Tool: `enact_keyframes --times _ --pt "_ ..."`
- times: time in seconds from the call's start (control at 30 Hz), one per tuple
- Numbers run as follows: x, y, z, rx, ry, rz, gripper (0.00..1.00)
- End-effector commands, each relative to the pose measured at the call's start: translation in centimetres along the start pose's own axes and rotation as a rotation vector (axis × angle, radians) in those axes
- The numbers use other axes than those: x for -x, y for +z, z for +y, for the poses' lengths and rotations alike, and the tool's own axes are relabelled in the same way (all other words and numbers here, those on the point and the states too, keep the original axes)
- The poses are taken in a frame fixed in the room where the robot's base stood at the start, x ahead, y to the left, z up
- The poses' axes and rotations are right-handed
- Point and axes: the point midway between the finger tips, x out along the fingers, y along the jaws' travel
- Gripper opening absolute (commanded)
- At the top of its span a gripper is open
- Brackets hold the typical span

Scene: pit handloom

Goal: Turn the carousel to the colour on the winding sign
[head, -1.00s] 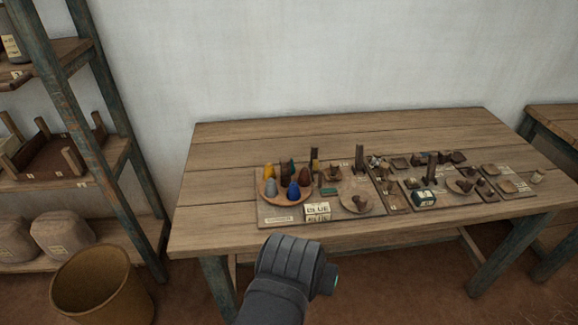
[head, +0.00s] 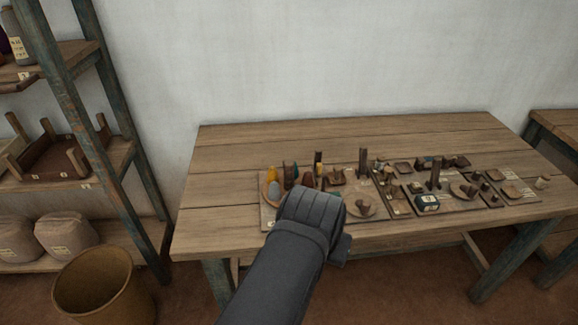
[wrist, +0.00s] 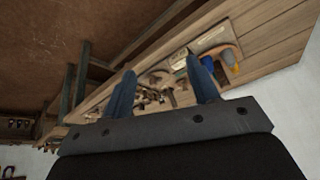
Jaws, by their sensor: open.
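The carousel (head: 264,196), a round wooden tray with coloured cones, sits at the left end of the work boards on the table. Its yellow cone (head: 271,173) and grey cone (head: 274,189) show in the head view; my arm hides its front right part. In the wrist view the carousel (wrist: 222,48) is at upper right, with a blue cone (wrist: 208,62) beside one finger. My gripper (wrist: 161,65) is open, with nothing seen between its fingers. In the head view its fingers are hidden behind my wrist. I cannot make out the winding sign or its colour.
More boards with small dishes, upright posts and a dark labelled box (head: 426,202) lie to the right on the table (head: 240,142). The table's back is clear. A shelf rack (head: 110,120) and a basket (head: 92,290) stand at left.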

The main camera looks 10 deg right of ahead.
Motion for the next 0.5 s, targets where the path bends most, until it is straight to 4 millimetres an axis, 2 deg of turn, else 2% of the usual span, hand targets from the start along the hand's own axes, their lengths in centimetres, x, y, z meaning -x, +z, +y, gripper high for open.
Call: enact_keyframes --times 0.03,0.27,0.5 --pt "0.4 -1.9 0.0 -0.015 -0.006 -0.016 0.55" --pt "1.5 -9.8 -0.9 0.018 -0.042 -0.087 0.55" --pt "1.2 -17.7 -3.6 0.194 -0.067 -0.177 0.55"
